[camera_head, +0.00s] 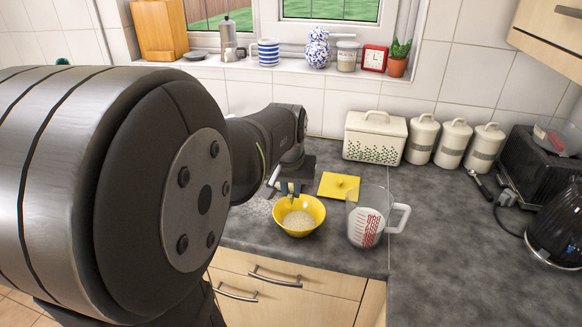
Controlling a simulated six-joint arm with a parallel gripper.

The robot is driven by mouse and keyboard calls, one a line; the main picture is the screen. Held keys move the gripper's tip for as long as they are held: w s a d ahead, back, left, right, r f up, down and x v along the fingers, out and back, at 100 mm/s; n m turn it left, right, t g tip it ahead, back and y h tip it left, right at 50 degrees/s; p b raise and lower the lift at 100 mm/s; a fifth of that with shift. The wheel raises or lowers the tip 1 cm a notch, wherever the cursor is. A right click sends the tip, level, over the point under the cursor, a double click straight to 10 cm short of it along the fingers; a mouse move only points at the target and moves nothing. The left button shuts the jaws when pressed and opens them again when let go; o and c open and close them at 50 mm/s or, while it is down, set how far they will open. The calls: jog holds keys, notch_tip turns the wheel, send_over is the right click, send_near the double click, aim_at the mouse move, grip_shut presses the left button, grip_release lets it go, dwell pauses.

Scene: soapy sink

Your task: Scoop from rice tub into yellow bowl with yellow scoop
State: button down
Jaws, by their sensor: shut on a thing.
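The yellow bowl (316,213) stands upright near the front edge of the worktop, with white rice (298,219) inside. My gripper (286,188) is just above the bowl's back rim, pointing down. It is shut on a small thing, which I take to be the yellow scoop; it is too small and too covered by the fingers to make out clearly. No rice tub can be made out; my large arm hides the left part of the worktop. A flat yellow lid with a knob (339,186) lies behind the bowl.
A clear measuring jug (367,217) with red marks stands close to the right of the bowl. A white bread bin (374,138) and white canisters (453,143) line the wall. A black toaster (530,165) and kettle (558,228) are at the right. The front right worktop is clear.

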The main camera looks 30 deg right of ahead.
jog(key=s+a+f+m+t+y, duration=0.2)
jog(key=s+f+m+t+y, duration=0.35)
jog(key=t+y, duration=0.35)
jog(key=shift+w+a+r+n+g+h, duration=0.1)
jog(key=shift+w+r+n+g+h, duration=0.15)
jog(key=shift+r+n+g+h, duration=0.9)
jog(key=shift+w+a+r+n+g+h, duration=0.1)
jog(key=shift+w+n+g+h, duration=0.2)
jog(key=shift+g+h, duration=1.6)
jog(key=shift+w+a+r+n+g+h, duration=0.15)
jog(key=shift+r+n+g+h, duration=0.55)
jog(key=shift+g+h, duration=0.85)
jog(key=shift+f, duration=0.15)
jog(key=shift+w+d, duration=0.1)
